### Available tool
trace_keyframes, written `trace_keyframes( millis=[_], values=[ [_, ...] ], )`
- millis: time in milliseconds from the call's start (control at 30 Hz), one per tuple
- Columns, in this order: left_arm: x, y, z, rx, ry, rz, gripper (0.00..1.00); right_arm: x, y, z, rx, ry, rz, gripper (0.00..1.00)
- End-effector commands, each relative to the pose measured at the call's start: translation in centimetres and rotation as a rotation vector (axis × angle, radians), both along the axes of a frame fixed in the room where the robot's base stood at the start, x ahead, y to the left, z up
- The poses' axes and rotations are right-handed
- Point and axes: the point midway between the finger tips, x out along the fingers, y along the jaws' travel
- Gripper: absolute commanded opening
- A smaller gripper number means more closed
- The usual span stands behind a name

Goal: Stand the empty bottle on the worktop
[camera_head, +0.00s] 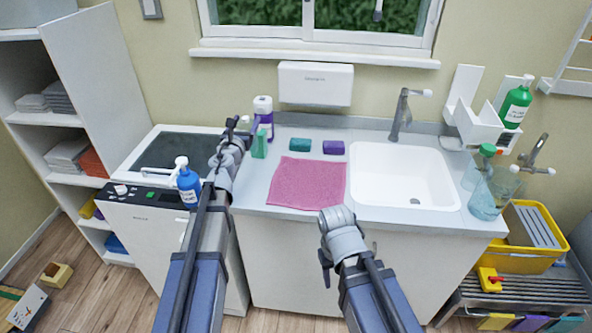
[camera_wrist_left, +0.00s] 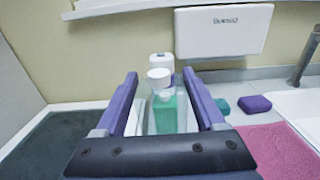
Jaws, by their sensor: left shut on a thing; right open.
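My left gripper (camera_head: 241,130) is over the worktop's (camera_head: 253,188) back left part, shut on a small pale bottle. In the left wrist view the bottle's white cap (camera_wrist_left: 159,78) stands up between the purple fingers. Green (camera_wrist_left: 166,115) shows at its body; I cannot tell if this is the bottle or something behind it. The bottle looks roughly upright. In the head view it is mostly hidden by the gripper, and I cannot tell whether its base touches the worktop. My right gripper (camera_head: 324,268) is open and empty, low in front of the cabinet.
A white-and-purple bottle (camera_head: 263,106) stands behind the gripper. Teal (camera_head: 300,145) and purple (camera_head: 333,147) blocks, a pink cloth (camera_head: 306,182) and the sink (camera_head: 404,175) lie to the right. A blue pump bottle (camera_head: 188,183) stands left.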

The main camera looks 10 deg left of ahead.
Motion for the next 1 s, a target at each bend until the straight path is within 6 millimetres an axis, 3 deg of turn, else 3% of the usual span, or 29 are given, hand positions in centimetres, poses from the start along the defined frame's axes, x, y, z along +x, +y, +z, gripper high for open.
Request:
trace_keyframes(
  millis=[167,500,767,1000],
  values=[
    [0.0,0.0,-1.0,0.000,0.000,0.001,0.00,0.0,0.0,-1.0,0.000,0.000,0.000,0.50],
    [0.0,0.1,-6.0,0.000,0.000,0.001,0.00,0.0,0.0,-6.0,0.000,0.000,0.000,0.50],
    [0.0,0.1,-6.3,0.000,0.000,0.001,0.00,0.0,0.0,-6.3,0.000,0.000,0.000,0.50],
    [0.0,0.1,-8.9,0.000,0.000,0.001,0.00,0.0,0.0,-8.9,0.000,0.000,0.001,0.50]
  ],
)
